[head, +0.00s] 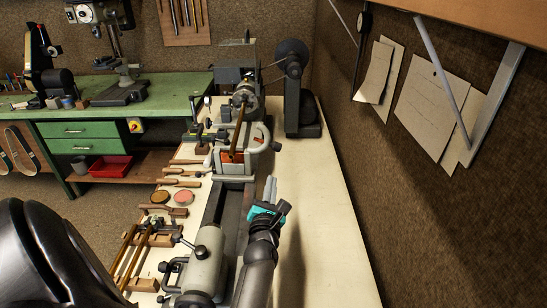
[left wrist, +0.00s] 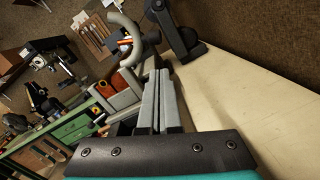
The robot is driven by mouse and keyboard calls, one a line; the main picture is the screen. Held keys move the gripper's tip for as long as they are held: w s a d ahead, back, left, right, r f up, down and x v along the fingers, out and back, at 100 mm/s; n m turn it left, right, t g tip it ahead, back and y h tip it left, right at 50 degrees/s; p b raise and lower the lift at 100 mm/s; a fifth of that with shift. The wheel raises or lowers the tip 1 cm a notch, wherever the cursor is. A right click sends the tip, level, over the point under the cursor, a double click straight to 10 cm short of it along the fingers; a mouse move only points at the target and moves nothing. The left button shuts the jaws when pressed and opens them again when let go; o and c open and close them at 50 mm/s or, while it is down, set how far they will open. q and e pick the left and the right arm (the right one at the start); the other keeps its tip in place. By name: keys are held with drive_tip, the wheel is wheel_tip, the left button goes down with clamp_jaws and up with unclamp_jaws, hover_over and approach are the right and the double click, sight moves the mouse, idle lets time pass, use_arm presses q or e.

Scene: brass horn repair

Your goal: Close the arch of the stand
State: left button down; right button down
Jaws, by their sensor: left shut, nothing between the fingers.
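The stand (head: 234,169), a grey base with orange-red blocks, sits on the lathe bed. Its grey curved arch (head: 264,132) rises at the right of a brass tube (head: 238,131); whether its free end touches the stand is unclear. In the left wrist view the arch (left wrist: 136,34) shows as a hook beyond the fingertips, with the orange block (left wrist: 104,89) to the left. My left gripper (head: 270,181), with teal trim, is shut and empty, nearer the camera than the stand and apart from the arch. Its fingers (left wrist: 158,74) lie side by side. My right gripper is not in view.
The lathe headstock (head: 234,65) and a dark round machine (head: 292,58) stand behind. The grey tailstock (head: 207,262) is left of my forearm. Wooden tools and two round pads (head: 183,197) lie left. The pale bench top (head: 325,225) is clear at right, beside the wall.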

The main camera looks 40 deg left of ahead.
sight(265, 142)
use_arm(q)
drive_tip(key=b+x, duration=0.5)
drive_tip(key=x, duration=0.5)
drive_tip(key=shift+a+r+n, duration=0.15)
drive_tip(key=shift+n, duration=0.25)
drive_tip(key=shift+s+a, duration=0.1)
